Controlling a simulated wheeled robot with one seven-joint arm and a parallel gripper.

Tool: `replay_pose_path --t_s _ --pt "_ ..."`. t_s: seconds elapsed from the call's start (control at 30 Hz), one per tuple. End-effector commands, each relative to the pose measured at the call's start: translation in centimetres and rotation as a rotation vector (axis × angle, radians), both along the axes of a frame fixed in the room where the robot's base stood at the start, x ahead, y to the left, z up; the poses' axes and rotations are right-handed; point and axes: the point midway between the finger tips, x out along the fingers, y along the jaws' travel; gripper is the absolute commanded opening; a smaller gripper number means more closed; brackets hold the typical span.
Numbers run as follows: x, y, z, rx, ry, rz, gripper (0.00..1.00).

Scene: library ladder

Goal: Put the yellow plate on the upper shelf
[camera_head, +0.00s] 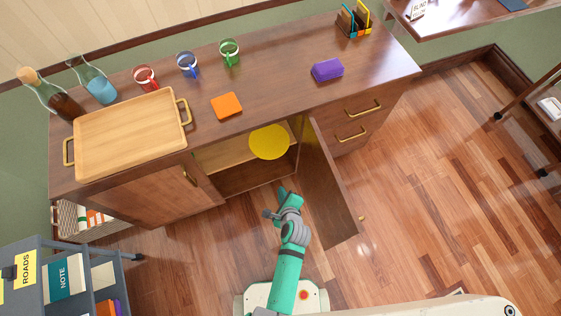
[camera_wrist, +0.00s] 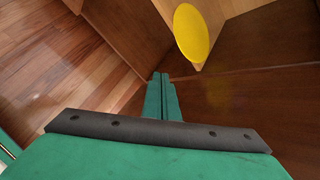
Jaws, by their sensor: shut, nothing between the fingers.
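The yellow plate (camera_head: 269,142) lies on the upper shelf (camera_head: 222,156) inside the open cabinet of the wooden sideboard. Its front edge reaches out past the shelf's front edge. It also shows near the top of the wrist view (camera_wrist: 192,33), on the light wood shelf (camera_wrist: 236,8). My gripper (camera_head: 283,192) is in front of the cabinet opening, lower than the plate and apart from it. In the wrist view my gripper (camera_wrist: 160,78) is shut and its fingers hold nothing.
The open cabinet door (camera_head: 328,188) stands out to the right of my gripper. A closed door (camera_head: 160,190) is on the left. A tray (camera_head: 130,135), bottles, mugs, an orange block (camera_head: 227,105) and a purple block (camera_head: 327,69) stand on top. The floor at right is mostly free.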

Motion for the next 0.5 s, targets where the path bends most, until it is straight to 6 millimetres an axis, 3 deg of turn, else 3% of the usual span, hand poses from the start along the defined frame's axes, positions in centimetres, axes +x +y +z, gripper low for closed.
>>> replay_pose_path --t_s 0.03,0.2,0.33,0.5 --pt "2.1 -0.8 -0.2 0.09 0.021 -0.056 0.0" --pt "6.5 -2.3 -0.6 0.372 0.118 -0.214 0.0" --pt "8.6 -3.1 -0.3 0.514 0.175 -0.292 0.0" --pt "9.8 -3.5 -0.1 0.597 0.215 -0.337 0.0"
